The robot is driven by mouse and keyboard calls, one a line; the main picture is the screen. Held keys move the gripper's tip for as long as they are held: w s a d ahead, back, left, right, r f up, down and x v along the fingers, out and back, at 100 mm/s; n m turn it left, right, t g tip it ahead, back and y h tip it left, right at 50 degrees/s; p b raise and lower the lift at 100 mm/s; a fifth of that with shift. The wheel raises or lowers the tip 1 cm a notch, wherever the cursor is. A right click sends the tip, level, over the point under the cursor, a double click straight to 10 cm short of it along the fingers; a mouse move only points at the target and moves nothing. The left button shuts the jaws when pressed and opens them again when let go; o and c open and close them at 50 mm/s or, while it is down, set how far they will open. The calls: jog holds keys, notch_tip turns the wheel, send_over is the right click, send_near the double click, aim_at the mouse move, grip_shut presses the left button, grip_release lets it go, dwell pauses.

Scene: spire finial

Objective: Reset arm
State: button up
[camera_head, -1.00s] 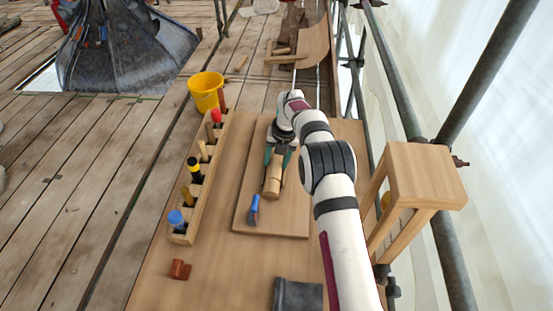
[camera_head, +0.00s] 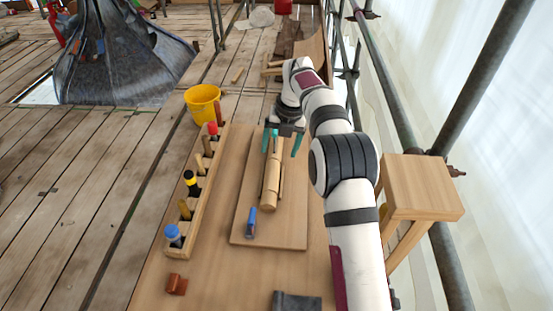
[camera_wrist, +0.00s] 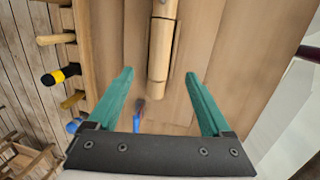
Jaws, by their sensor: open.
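My gripper (camera_head: 285,143) is open, with two teal fingers spread apart above the wooden board (camera_head: 298,230). In the wrist view my gripper (camera_wrist: 160,95) has nothing between its fingertips. A wooden cylindrical piece (camera_head: 270,185) lies lengthwise on the board; its near end shows beyond the fingers in the wrist view (camera_wrist: 160,50). In the head view one finger overlaps the far part of the piece. A small blue-handled tool (camera_head: 251,222) lies on the board near the piece's near end.
A wooden rack (camera_head: 210,190) of several upright tools runs along the left. A yellow bucket (camera_head: 203,104) stands behind it. A reddish-brown block (camera_head: 177,285) and a dark grey block (camera_head: 297,300) lie at the front. A wooden stand (camera_head: 425,185) and scaffold poles (camera_head: 400,110) border the right.

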jog(key=shift+r, duration=0.3)
jog(key=s+d+r+n, duration=0.4)
jog(key=s+r+n, duration=0.25)
jog(key=s, duration=0.35)
jog(key=s+d+r+n, duration=0.3)
jog(key=s+r+n, duration=0.2)
jog(key=s+n, duration=0.4)
jog(key=s+d+f+n, duration=0.2)
jog(key=s+n, duration=0.5)
jog(key=s, duration=0.4)
jog(key=s+d+f+n+g, duration=0.1)
jog(key=s+d+f+n, duration=0.1)
jog(key=s+n, duration=0.5)
jog(key=s+f, duration=0.1)
jog(key=s, duration=0.4)
jog(key=shift+f+n, duration=0.3)
jog(key=shift+n, duration=0.05)
